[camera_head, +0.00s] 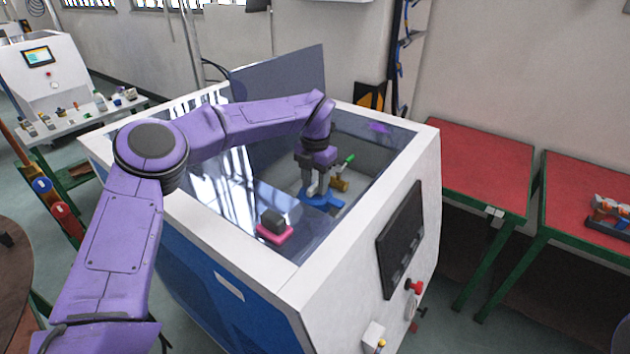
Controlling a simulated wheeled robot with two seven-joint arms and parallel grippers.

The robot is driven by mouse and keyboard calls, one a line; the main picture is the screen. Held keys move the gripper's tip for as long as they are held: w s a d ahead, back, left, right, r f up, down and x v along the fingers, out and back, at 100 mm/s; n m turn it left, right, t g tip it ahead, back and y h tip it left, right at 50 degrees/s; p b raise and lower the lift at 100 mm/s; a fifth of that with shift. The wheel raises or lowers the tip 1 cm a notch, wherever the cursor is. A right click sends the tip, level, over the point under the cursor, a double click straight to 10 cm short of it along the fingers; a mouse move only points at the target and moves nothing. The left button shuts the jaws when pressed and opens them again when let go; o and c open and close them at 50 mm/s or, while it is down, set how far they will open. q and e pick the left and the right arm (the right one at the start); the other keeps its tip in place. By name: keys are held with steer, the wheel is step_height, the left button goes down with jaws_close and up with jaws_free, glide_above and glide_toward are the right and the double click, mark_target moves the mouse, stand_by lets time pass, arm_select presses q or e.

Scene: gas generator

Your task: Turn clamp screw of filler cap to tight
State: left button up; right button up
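My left gripper (316,187) reaches down through the open top of the white and blue machine (290,285). Its grey fingers point down over a blue base (322,202). A brass-coloured fitting (340,185) sits close to the right of the fingers, with a green-tipped lever or screw (347,160) just above it. I cannot tell which of these small parts is the filler cap or its clamp screw. The fingertips are small and partly overlap the parts, so contact and finger gap are unclear. My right gripper is not in view.
A dark block on a pink base (274,228) sits inside the machine, left of the gripper. The machine's walls surround the work area, and a raised panel (285,75) stands behind. A dark screen (400,238) is on its right face. Red-topped tables (475,165) stand right.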

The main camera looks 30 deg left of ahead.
mark_target(315, 185)
arm_select(q)
steer(key=shift+r, duration=0.1)
step_height(315, 185, up, 10)
steer(key=b, duration=0.2)
steer(key=shift+r, duration=0.2)
